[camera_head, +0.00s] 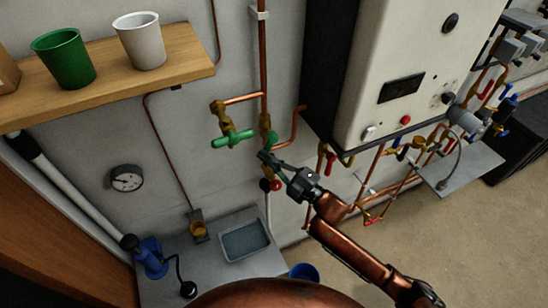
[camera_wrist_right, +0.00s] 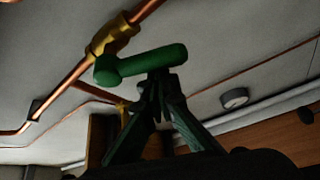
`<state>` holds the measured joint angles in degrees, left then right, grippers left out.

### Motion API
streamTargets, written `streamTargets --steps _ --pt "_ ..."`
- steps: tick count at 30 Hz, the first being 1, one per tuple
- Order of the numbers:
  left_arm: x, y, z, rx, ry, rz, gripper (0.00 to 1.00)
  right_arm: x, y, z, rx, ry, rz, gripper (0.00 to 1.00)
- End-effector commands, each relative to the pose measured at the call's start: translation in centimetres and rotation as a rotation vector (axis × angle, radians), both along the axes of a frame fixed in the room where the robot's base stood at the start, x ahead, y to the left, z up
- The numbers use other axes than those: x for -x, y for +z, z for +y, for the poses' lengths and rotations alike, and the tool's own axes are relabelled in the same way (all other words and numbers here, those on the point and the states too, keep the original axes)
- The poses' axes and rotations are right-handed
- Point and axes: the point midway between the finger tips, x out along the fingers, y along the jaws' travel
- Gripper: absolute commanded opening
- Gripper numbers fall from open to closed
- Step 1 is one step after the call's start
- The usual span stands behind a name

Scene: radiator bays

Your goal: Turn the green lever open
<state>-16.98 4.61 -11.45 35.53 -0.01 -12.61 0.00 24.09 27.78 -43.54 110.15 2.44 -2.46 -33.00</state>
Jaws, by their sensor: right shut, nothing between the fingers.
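In the head view, a green lever (camera_head: 270,138) sits on a brass valve on the vertical copper pipe. A second green handle (camera_head: 232,140) is on a brass valve just left of it. My right gripper (camera_head: 264,157) is shut and empty, just below the lever on the vertical pipe. In the right wrist view, a green lever (camera_wrist_right: 148,63) crosses above the shut fingertips (camera_wrist_right: 159,82), near its free end. The tips overlap its lower edge; I cannot tell whether they touch. My left gripper is out of view.
A white boiler (camera_head: 420,60) hangs right of the lever, close to my arm. A wooden shelf (camera_head: 110,85) with a green cup (camera_head: 63,58) and white cup (camera_head: 140,40) is upper left. A red-handled valve (camera_head: 270,185) is below. A pressure gauge (camera_head: 127,178) is on the wall.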

Motion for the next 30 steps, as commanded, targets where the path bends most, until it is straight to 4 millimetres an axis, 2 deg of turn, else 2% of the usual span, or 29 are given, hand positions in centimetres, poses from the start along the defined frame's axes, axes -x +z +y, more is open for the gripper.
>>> streamTargets --steps 5,13,30 --pt "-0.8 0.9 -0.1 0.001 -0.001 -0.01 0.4 -0.5 -0.3 -0.6 0.146 0.002 -0.073 0.0" --pt "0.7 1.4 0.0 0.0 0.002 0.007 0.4 -0.9 -0.9 -1.5 0.309 0.0 -0.157 0.0" --pt "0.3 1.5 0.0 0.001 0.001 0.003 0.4 -1.2 -1.2 -2.2 0.304 -0.002 -0.152 0.0"
